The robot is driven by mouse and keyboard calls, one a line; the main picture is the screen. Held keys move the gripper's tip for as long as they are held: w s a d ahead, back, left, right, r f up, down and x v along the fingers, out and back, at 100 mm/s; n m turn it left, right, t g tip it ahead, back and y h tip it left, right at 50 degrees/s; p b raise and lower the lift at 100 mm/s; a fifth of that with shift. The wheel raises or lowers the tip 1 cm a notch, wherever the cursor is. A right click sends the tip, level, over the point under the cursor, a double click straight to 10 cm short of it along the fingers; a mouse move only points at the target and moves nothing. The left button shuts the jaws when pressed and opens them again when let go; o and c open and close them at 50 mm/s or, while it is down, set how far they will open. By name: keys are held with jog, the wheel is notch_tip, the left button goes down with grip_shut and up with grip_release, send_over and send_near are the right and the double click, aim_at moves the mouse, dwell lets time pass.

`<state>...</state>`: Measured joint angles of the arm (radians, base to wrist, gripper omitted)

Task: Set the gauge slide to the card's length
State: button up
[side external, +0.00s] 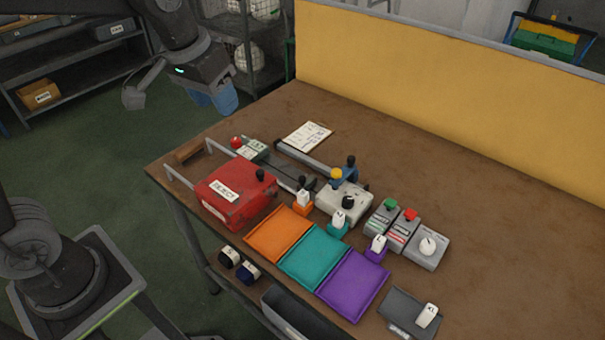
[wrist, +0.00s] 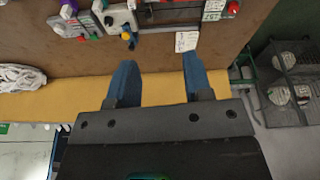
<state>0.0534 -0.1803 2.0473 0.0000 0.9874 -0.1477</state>
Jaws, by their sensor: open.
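The card (side external: 307,135) is a white sheet with written lines, lying flat on the brown table near its back left; it also shows in the wrist view (wrist: 187,41). What looks like the gauge is a long dark rail (side external: 306,153) beside the card. The scale and the card's writing are too small to read. My gripper (side external: 214,98) is open and empty, high and beyond the table's left end; its blue fingers show in the wrist view (wrist: 159,78).
A red box (side external: 235,194) with a label stands at the table's left. Orange, teal and purple trays (side external: 318,256) line the front. Grey button boxes (side external: 395,223) stand to their right. A yellow panel (side external: 440,95) walls the back. The right tabletop is clear.

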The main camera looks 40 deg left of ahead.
jog(key=w+d+f+g, duration=0.2)
jog(key=w+f, duration=0.3)
jog(key=w, duration=0.5)
jog(key=n+g, duration=0.1)
jog(key=n, duration=0.1)
send_over(302, 177)
notch_tip(302, 177, down, 8)
notch_tip(302, 177, down, 14)
jog(key=shift+d+f, duration=0.1)
grip_shut()
